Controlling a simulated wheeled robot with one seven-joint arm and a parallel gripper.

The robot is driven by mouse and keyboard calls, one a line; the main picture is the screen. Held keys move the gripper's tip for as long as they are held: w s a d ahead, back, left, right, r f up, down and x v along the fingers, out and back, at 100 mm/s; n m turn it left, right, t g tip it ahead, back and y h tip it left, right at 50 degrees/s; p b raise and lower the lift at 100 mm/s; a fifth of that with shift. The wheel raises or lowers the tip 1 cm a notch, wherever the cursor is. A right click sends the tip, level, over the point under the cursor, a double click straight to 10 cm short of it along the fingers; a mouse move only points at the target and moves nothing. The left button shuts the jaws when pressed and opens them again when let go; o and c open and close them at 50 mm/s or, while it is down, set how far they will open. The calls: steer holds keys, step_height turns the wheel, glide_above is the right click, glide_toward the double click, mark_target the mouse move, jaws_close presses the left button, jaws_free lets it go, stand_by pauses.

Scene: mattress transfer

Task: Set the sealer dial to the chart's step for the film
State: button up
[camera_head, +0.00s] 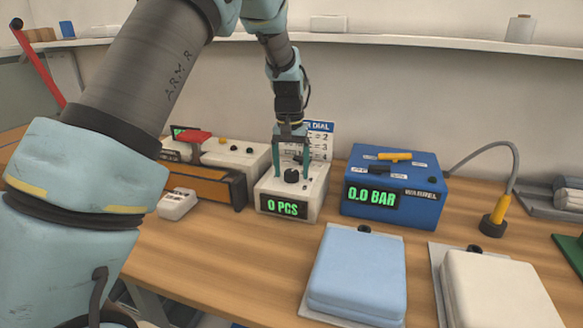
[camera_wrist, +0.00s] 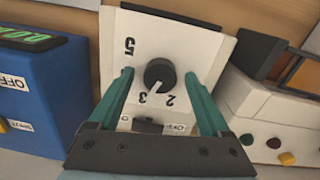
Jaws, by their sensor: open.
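My gripper (camera_head: 291,173) hangs open over a white box (camera_head: 308,208) whose green display reads 0 PCS. A round black dial (camera_head: 291,175) sits on the box top. In the wrist view, the dial (camera_wrist: 159,75) lies between the open fingers of my gripper (camera_wrist: 158,78), with gaps on both sides. Its white pointer is toward the mark 3; marks 2 and 5 also show. A switch (camera_wrist: 148,126) with small labels sits on the near side of the dial. Behind, a white chart (camera_head: 321,147) with a blue DIAL header is partly hidden by my gripper; "= 2" and "= 3" lines show.
A blue box (camera_head: 425,200) reading 0.0 BAR stands right of the white box. A brown and black unit (camera_head: 205,184) and another white device (camera_head: 238,155) stand left. A blue pad (camera_head: 358,272) and a cream pad (camera_head: 497,290) lie in front. Bare wood shows front left.

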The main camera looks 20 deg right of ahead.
steer(key=shift+f, duration=0.2)
jaws_close()
stand_by(0.6)
